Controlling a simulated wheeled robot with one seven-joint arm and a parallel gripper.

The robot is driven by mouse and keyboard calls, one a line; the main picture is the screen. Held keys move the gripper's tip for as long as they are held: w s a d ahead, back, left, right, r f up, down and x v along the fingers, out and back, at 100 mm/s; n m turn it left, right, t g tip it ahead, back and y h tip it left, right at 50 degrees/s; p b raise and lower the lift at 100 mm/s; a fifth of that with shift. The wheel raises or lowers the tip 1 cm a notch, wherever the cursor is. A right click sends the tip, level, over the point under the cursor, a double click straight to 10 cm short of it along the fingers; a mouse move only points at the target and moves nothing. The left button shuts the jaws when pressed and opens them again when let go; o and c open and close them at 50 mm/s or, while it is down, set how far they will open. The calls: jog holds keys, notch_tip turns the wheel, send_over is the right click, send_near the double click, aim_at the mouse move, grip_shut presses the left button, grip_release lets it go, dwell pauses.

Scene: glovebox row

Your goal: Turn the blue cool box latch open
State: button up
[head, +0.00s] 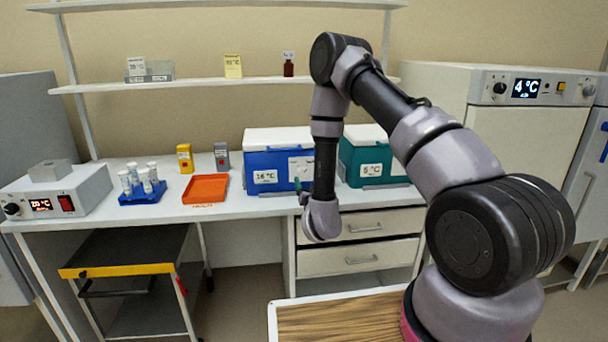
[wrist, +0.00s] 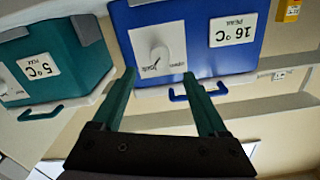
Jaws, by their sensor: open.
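The blue cool box (head: 262,158) has a white lid and a 16 °C label. It stands on the bench and shows upside down in the wrist view (wrist: 246,70). The latch (wrist: 160,56) is a small pale knob on a white plate (wrist: 172,40) with small print on the box front. The print is too small to read surely, so I cannot tell its setting. My gripper (wrist: 159,74) is open and empty, its two green fingers spread either side of the latch in the picture. Contact is not visible. In the head view my arm partly hides the fingers and box front.
A teal cool box (head: 368,158) marked 5 °C stands close to the right. A blue handle (wrist: 198,92) sticks out from the blue box. An orange tray (head: 205,189), yellow and grey small boxes and a blue tube rack (head: 142,196) are to the left. Drawers (head: 360,227) are below.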

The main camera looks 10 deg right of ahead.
aim_at(304, 172)
jog(key=w, duration=0.8)
jog(key=shift+w, duration=0.4)
grip_shut()
